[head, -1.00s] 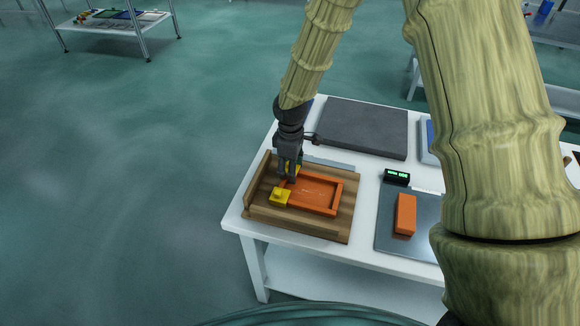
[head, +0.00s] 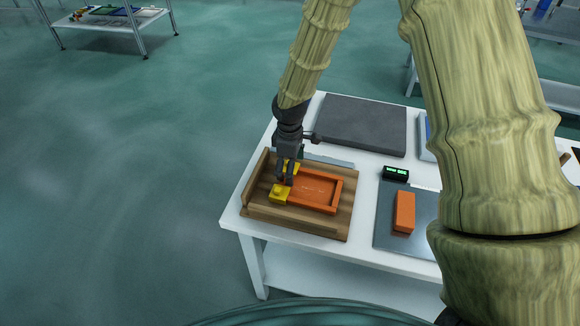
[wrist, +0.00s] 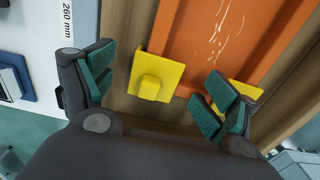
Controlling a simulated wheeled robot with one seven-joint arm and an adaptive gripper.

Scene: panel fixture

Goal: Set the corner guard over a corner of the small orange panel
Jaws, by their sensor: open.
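The small orange panel (head: 316,190) lies flat on a wooden fixture (head: 345,222); it also shows in the wrist view (wrist: 212,60). One yellow corner guard (wrist: 157,77) with a square knob sits at the panel's far-left corner, seeming to lap over it. In the head view my fingers partly hide this guard (head: 293,167). A second yellow guard (head: 280,194) sits at the near-left corner, partly behind a finger in the wrist view (wrist: 246,90). My gripper (wrist: 150,92) is open, its fingers apart, the first guard showing between them without visible contact.
The fixture has raised wooden rails (head: 256,178) at the left and front. On the white table (head: 290,237) are a dark grey slab (head: 362,125), a small display (head: 396,173) and an orange block (head: 404,212) on a grey plate (head: 390,242).

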